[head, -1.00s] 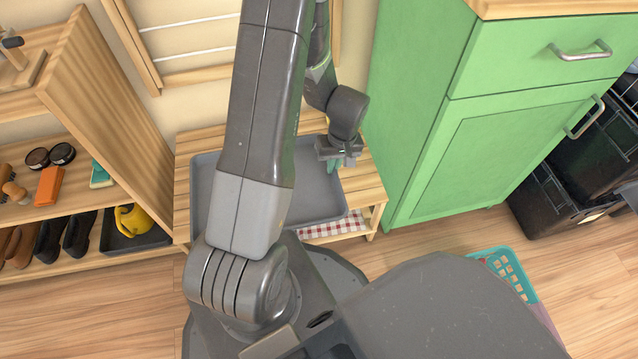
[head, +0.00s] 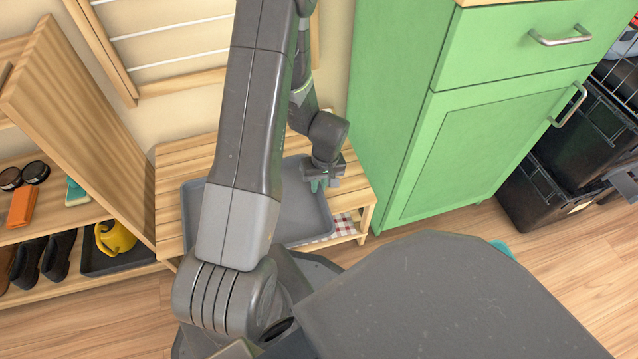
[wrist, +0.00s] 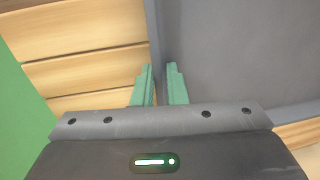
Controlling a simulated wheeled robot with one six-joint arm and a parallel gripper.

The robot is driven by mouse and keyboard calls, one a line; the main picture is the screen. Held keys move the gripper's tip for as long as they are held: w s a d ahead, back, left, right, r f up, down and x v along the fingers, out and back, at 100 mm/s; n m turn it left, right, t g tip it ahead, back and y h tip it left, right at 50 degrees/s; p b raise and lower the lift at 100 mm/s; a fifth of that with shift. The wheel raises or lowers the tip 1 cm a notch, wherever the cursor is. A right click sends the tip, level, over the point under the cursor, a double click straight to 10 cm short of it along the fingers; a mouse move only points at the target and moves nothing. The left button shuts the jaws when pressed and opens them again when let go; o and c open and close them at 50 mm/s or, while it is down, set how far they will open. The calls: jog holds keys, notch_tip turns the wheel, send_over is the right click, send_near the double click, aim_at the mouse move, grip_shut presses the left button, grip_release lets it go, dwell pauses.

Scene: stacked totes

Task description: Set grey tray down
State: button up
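The grey tray (head: 293,216) is a shallow rectangular tray over the top of a low slatted wooden bench (head: 170,211). It looks level and close to the slats; whether its whole base touches them I cannot tell. My arm hides its middle. My gripper (head: 318,186) is at the tray's right edge, pointing down. In the wrist view the tray (wrist: 235,50) fills the right side, and its rim runs between the two green fingers (wrist: 160,85), which are close together on it.
A green cabinet (head: 480,150) stands close to the bench's right side. A red checked cloth (head: 344,224) lies under the bench top. Black crates (head: 560,180) are at the far right.

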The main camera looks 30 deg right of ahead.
jog(key=shift+o, duration=0.9)
jog(key=shift+r, duration=0.1)
notch_tip(320, 180, up, 12)
jog(key=d+p, duration=0.1)
jog(key=p, duration=0.3)
jog(key=shift+s+d, duration=0.25)
